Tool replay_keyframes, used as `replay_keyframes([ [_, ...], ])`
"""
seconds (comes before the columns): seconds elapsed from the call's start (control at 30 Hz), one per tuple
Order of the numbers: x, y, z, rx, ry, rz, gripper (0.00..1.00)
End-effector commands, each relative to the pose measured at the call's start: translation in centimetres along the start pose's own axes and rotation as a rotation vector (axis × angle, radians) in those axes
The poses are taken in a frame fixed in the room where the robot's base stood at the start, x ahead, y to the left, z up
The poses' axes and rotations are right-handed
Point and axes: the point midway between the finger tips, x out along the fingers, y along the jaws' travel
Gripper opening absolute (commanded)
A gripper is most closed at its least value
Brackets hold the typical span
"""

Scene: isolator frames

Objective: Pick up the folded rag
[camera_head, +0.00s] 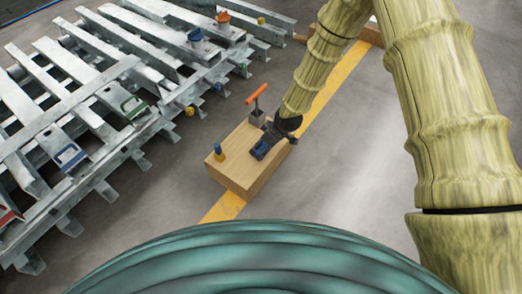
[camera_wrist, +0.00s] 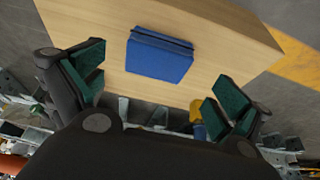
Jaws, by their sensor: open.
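The folded rag is a blue flat folded block. In the wrist view the rag (camera_wrist: 159,54) lies on a light wooden block (camera_wrist: 225,35), ahead of and between my fingers. My gripper (camera_wrist: 160,90) is open, with its green-padded fingers apart and nothing between the tips. In the head view my gripper (camera_head: 268,142) is low over the right part of the wooden block (camera_head: 240,182). A blue patch that looks like the rag (camera_head: 261,150) shows at the gripper, partly hidden by it.
A blue-and-yellow item (camera_head: 219,153) and an orange-handled tool (camera_head: 256,97) stand on the block beside my gripper. A slatted metal frame (camera_head: 75,98) with several coloured items fills the left. Grey floor with a yellow stripe (camera_head: 224,208) is clear around the block's front and right.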

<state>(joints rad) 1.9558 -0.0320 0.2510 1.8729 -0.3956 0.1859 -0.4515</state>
Motion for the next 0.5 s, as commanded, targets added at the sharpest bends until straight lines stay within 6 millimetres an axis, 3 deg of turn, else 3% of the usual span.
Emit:
replay_keyframes([
  [0.4,4.5,0.4,0.0,-0.001,0.0,0.0,1.0],
  [0.5,4.9,0.4,-0.1,-0.001,0.0,0.0,1.0],
])
